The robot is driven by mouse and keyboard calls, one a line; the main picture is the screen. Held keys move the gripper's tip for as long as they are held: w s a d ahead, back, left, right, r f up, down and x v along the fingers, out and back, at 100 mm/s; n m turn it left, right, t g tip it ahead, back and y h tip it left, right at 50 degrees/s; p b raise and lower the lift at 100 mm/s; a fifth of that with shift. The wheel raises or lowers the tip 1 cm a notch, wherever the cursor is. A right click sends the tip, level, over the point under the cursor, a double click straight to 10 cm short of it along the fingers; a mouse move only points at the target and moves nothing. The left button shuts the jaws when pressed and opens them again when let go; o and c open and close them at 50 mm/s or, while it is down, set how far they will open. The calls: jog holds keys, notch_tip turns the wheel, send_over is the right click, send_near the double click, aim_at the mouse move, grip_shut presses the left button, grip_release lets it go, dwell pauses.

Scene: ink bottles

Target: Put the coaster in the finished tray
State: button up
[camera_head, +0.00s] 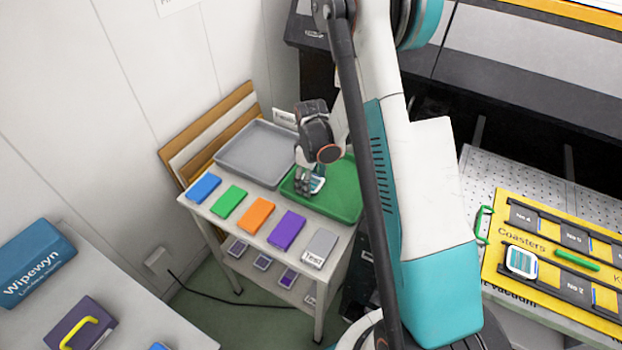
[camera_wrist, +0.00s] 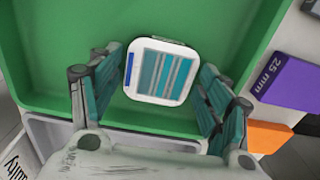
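A white, rounded-square coaster with teal stripes (camera_wrist: 161,72) is inside the green tray (camera_wrist: 48,60), face up towards my wrist camera. In the head view the coaster (camera_head: 318,184) shows just below my gripper, against the green tray (camera_head: 343,206). My gripper (camera_wrist: 163,75) points down into the tray, its teal-padded fingers on either side of the coaster. The fingers look spread, with narrow gaps beside the coaster. The coaster seems to lie on the tray floor, though its exact height is hard to judge.
A grey tray (camera_head: 262,150) stands left of the green one. Blue, green, orange, purple (camera_head: 287,229) and grey blocks line the table's front edge. Another coaster (camera_head: 521,262) lies on the yellow Coasters board at right. A side table holds a Wipewyn box (camera_head: 36,264).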

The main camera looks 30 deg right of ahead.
jog(key=shift+r, duration=0.1)
dwell(0.3)
jog(key=s+a+r+m+t+p, duration=0.1)
jog(key=s+a+r, duration=0.15)
jog(key=r, duration=0.65)
jog(key=s+a+r+m+t+p, duration=0.1)
jog(key=s+r, duration=0.2)
jog(key=r, duration=0.7)
jog(key=s+a+r+m+t+p, duration=0.1)
jog(key=s+a+r+p, duration=0.1)
jog(key=r, duration=0.7)
jog(key=s+a+r+m+t, duration=0.2)
jog(key=s+r, duration=0.1)
jog(key=s, duration=0.4)
jog(key=s+a+r+m+t, duration=0.1)
jog(key=s+a+r+t, duration=0.1)
jog(key=s, duration=0.5)
jog(key=shift+a+r+m, duration=0.4)
jog(key=shift+a+r, duration=0.05)
jog(key=shift+a, duration=0.1)
